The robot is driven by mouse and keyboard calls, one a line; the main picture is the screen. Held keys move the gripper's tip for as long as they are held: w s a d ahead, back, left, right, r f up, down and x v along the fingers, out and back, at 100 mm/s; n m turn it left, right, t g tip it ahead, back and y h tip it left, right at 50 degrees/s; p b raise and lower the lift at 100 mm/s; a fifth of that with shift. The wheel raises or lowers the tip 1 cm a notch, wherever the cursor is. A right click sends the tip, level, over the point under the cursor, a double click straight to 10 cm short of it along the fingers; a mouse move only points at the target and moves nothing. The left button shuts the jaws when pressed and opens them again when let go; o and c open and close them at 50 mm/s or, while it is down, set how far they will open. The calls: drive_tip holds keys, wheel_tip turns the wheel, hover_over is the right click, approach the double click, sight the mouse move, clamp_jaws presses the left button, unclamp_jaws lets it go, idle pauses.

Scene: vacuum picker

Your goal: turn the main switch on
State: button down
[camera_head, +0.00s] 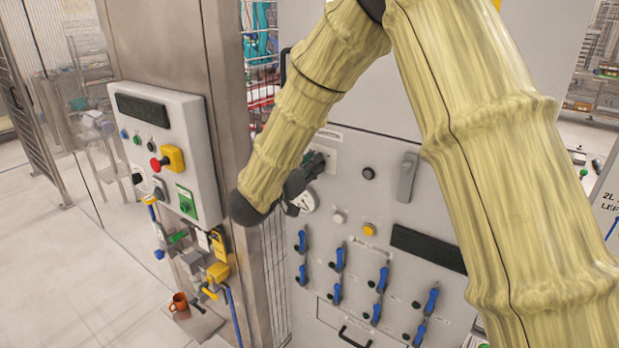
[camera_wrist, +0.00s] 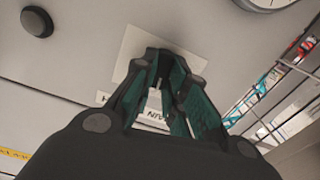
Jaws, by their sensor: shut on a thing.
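My gripper (camera_head: 312,166) reaches the upper left of the grey cabinet panel in the head view. In the wrist view my gripper (camera_wrist: 167,66) is shut on the main switch, in front of a pale plate (camera_wrist: 133,46). The fingers hide most of the switch, so its handle angle cannot be told. A label (camera_wrist: 154,117) with partly covered lettering shows between the fingers. In the head view the pale plate (camera_head: 329,136) shows just above the gripper.
A round gauge (camera_head: 305,202) sits close below my gripper. A black knob (camera_head: 368,173) and a grey door handle (camera_head: 407,177) are to its right. Several blue-handled valves (camera_head: 383,279) lie lower on the panel. A control box (camera_head: 157,104) with a red button stands at left.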

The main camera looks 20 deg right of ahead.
drive_tip(key=m+b, duration=0.3)
drive_tip(key=b, duration=0.1)
drive_tip(key=m+b, duration=0.3)
drive_tip(key=b, duration=0.1)
drive_tip(key=m+b, duration=0.4)
drive_tip(key=shift+s+d+f+b, duration=0.1)
drive_tip(key=shift+s+d+b, duration=0.1)
drive_tip(key=shift+d+b, duration=0.15)
drive_tip(key=shift+m, duration=0.3)
drive_tip(key=c, duration=1.4)
unclamp_jaws()
drive_tip(key=shift+c, duration=0.2)
drive_tip(key=shift+s+a, duration=0.1)
drive_tip(key=shift+a, duration=0.05)
drive_tip(key=v, duration=1.1)
drive_tip(key=shift+s+a, duration=0.25)
